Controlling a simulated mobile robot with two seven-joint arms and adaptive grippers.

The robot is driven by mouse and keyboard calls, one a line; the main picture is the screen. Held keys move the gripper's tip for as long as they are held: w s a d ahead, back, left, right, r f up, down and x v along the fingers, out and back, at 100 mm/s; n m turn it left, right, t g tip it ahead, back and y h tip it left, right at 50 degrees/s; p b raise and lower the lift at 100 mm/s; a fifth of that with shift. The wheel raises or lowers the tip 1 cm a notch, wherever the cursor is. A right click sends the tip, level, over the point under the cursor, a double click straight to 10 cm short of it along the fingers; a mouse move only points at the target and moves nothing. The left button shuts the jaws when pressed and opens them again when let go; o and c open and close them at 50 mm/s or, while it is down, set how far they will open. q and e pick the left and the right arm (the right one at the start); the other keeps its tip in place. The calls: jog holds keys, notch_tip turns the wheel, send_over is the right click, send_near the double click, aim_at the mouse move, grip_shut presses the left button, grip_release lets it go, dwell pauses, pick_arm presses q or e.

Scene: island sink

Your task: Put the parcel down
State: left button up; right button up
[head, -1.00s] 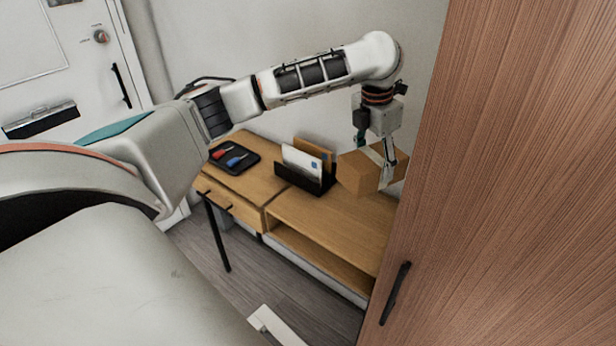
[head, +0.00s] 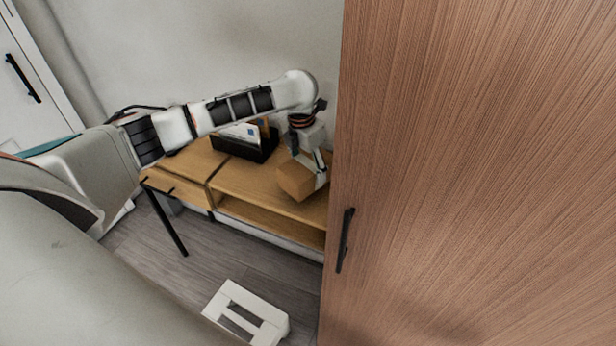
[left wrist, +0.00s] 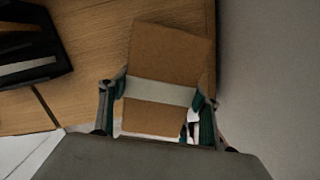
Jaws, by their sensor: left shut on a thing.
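The parcel (head: 296,180) is a brown cardboard box at the right part of the wooden desk (head: 255,184) in the head view. In the left wrist view the parcel (left wrist: 165,65) shows a pale band of tape across it. My left gripper (head: 319,176) is shut on the parcel, with a finger on either side of it in the left wrist view (left wrist: 160,98). The parcel is over the desk top; I cannot tell whether its underside touches the wood. My right gripper is not in view.
A black letter holder (head: 243,146) with envelopes stands on the desk left of the parcel. A tall wooden cabinet (head: 470,170) with a black handle (head: 345,240) fills the right side, close to my left gripper. A white slotted object (head: 247,312) is low in front.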

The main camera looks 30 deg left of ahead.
aim_at(304, 166)
pick_arm(q)
notch_tip(304, 166, down, 4)
jog(key=shift+r, duration=0.2)
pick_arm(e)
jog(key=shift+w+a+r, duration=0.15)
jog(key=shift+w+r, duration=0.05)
pick_arm(q)
jog(key=shift+f, duration=0.1)
jog(key=o, duration=1.3)
jog(key=shift+f, duration=0.15)
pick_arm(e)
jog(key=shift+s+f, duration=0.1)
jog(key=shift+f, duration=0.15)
pick_arm(q)
jog(key=r, duration=0.4)
jog(key=s+r, duration=0.1)
jog(key=r, duration=0.7)
jog(key=shift+s+a+r, duration=0.15)
jog(key=shift+s+a, duration=0.05)
jog(key=shift+a, duration=0.1)
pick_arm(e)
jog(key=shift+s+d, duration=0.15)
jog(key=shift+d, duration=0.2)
pick_arm(q)
jog(key=shift+s, duration=0.1)
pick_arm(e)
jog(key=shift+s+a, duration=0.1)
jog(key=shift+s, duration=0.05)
